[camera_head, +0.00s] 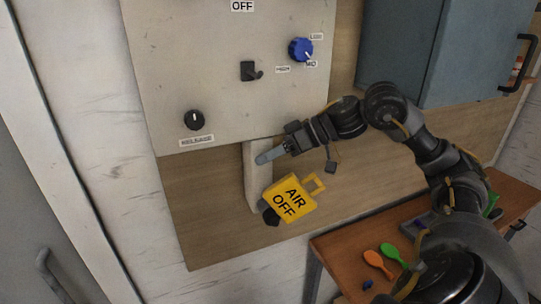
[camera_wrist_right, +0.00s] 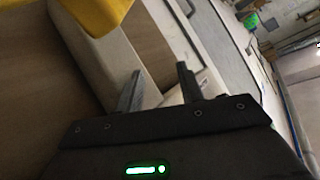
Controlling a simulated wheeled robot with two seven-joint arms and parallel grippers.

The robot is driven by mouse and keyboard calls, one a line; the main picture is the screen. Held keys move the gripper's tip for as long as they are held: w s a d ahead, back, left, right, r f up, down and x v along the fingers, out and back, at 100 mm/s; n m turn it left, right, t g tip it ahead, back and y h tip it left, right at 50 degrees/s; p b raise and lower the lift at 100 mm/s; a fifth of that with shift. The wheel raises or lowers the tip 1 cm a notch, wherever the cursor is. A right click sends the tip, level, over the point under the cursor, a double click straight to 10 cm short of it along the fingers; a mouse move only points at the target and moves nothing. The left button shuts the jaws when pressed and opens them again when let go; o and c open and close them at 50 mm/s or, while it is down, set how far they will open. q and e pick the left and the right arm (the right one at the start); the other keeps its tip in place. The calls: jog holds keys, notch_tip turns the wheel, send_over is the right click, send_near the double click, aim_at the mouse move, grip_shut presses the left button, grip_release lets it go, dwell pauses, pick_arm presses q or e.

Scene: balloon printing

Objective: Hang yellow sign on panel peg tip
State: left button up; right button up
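The yellow sign (camera_head: 290,198), lettered AIR OFF and with a loop handle, is tilted in front of the wooden board below the panel. A yellow patch, likely the sign (camera_wrist_right: 105,12), shows at the top of the wrist view. A dark piece (camera_head: 271,216) sits at its lower left; I cannot tell whether they touch. My right gripper (camera_head: 266,157) is above the sign, apart from it, in front of the beige post. In the wrist view its fingers (camera_wrist_right: 158,88) stand apart with nothing gripped. A black hooked part (camera_head: 250,71) projects from the panel. My left gripper is out of view.
The pale panel (camera_head: 160,60) carries a blue knob (camera_head: 301,49) and a black knob (camera_head: 194,119). A beige post (camera_head: 255,185) runs below it. A grey-blue cabinet (camera_head: 440,50) is at upper right.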

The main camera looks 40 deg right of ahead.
jog(key=shift+d+f, duration=0.1)
jog(key=shift+f, duration=0.05)
dwell(0.5)
jog(key=shift+f+b, duration=0.3)
jog(key=shift+b, duration=0.1)
jog(key=shift+s+f+g+y+b, duration=0.15)
jog(key=shift+f+g+b, duration=0.15)
jog(key=shift+f+b, duration=0.25)
jog(key=shift+s+f+g+y+b, duration=0.15)
jog(key=shift+f+g+b, duration=0.15)
jog(key=shift+f+b, duration=0.2)
jog(key=s+d+r+m+b, duration=0.1)
jog(key=s+d+b, duration=0.3)
jog(key=d+b, duration=0.3)
jog(key=shift+s+d, duration=0.15)
jog(key=shift+s, duration=0.1)
jog(key=shift+s+r, duration=0.1)
